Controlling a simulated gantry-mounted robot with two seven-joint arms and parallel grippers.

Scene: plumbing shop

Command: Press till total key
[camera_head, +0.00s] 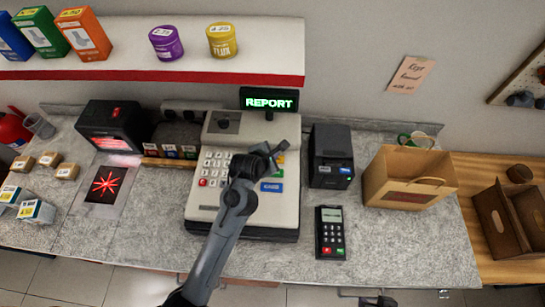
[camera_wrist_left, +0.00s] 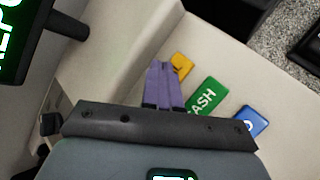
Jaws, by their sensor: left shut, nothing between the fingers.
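The till (camera_head: 232,215) stands in the middle of the counter, its green-lit display (camera_head: 269,102) reading REPORT. My left gripper (camera_head: 278,152) reaches over its keypad from the front and hides part of it. In the left wrist view the purple fingers (camera_wrist_left: 161,72) are together and empty. Their tips are beside a yellow-orange key (camera_wrist_left: 181,64), partly hidden by them; I cannot tell whether they touch it. A green CASH key (camera_wrist_left: 207,97) and a blue key (camera_wrist_left: 249,121) lie to the right. The blue key also shows in the head view (camera_head: 271,187). I read no total label.
A scanner (camera_head: 111,125) and small boxes are to the left. A shelf (camera_head: 200,65) hangs above. The counter's front right is clear.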

